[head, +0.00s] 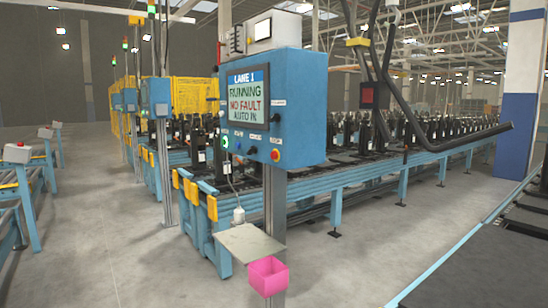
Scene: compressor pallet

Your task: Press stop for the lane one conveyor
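A blue control box (292,105) stands on a grey post in the middle of the head view. Its screen (246,98) is headed LANE 1 and reads RUNNING, NO FAULT, AUTO IN. The blue-framed conveyor (340,203) behind the box carries many dark upright compressors (379,135). My gripper is not in view.
A grey shelf (249,243) and a pink bin (268,276) stick out below the box. Dark bent tubes (440,146) hang over the conveyor. Another conveyor (20,190) stands at the left. A dark surface with a light blue edge (440,265) fills the lower right. Bare floor (120,240) lies left of the post.

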